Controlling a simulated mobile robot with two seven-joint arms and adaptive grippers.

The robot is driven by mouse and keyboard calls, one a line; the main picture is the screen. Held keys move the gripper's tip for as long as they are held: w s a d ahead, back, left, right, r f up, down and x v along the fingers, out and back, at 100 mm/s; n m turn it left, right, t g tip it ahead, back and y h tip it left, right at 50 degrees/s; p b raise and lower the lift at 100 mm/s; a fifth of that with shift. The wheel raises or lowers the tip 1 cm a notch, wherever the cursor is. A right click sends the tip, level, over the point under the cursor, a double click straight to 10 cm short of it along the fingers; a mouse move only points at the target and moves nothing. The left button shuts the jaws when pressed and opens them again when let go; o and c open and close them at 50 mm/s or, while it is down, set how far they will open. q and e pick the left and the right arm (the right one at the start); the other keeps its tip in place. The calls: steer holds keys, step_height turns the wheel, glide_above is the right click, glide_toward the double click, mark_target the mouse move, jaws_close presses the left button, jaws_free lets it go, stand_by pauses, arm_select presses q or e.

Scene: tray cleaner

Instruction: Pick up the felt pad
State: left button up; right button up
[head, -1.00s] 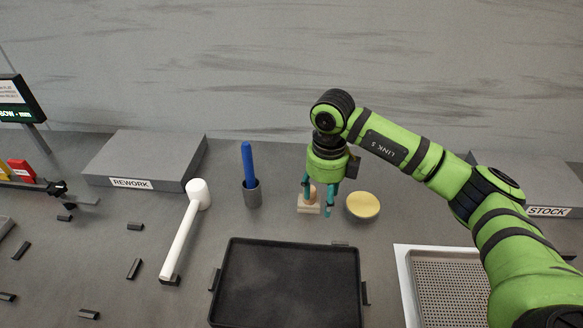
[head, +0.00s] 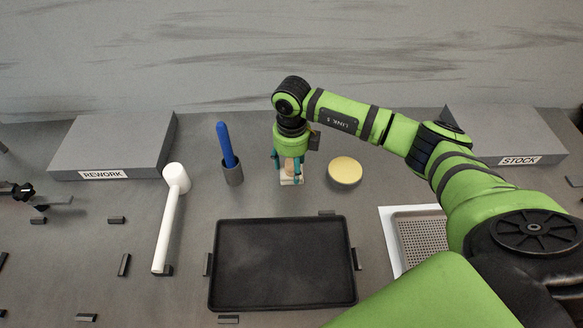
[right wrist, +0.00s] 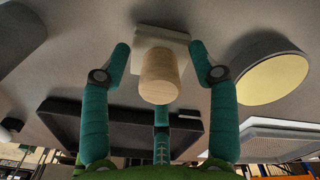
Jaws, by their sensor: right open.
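The felt pad (head: 291,181) is a pale square block with a round wooden knob on it. It lies on the grey table behind the black tray. My right gripper (head: 290,164) points down over it. In the right wrist view, the pad (right wrist: 150,38) and its knob (right wrist: 158,80) sit between the spread teal fingers of the gripper (right wrist: 160,58). The fingers are open, with gaps visible beside the knob. My left gripper is not in view.
A yellow-topped round thing (head: 345,170) stands close right of the pad. A grey cup (head: 232,172) with a blue-handled tool and a white mallet (head: 172,215) are to the left. The black tray (head: 283,303) lies in front. A perforated tray (head: 398,240) is at right.

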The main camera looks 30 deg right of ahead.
mark_target(292, 160)
steer(key=shift+c, duration=0.4)
jaws_close()
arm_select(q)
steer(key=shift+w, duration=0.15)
arm_select(e)
steer(key=shift+r+b, duration=0.3)
steer(key=shift+r, duration=0.2)
step_height(292, 160, up, 3)
steer(key=shift+w+f+b, duration=0.1)
steer(key=shift+f+b, duration=0.1)
steer(key=shift+b, duration=0.6)
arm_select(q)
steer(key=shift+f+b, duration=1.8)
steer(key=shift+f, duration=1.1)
arm_select(e)
steer(key=s+d+r, duration=0.6)
steer(key=s+r, duration=0.1)
steer(key=s, duration=0.3)
steer(key=shift+d+r, duration=0.25)
steer(key=c, duration=1)
jaws_free()
steer(key=shift+c, duration=0.2)
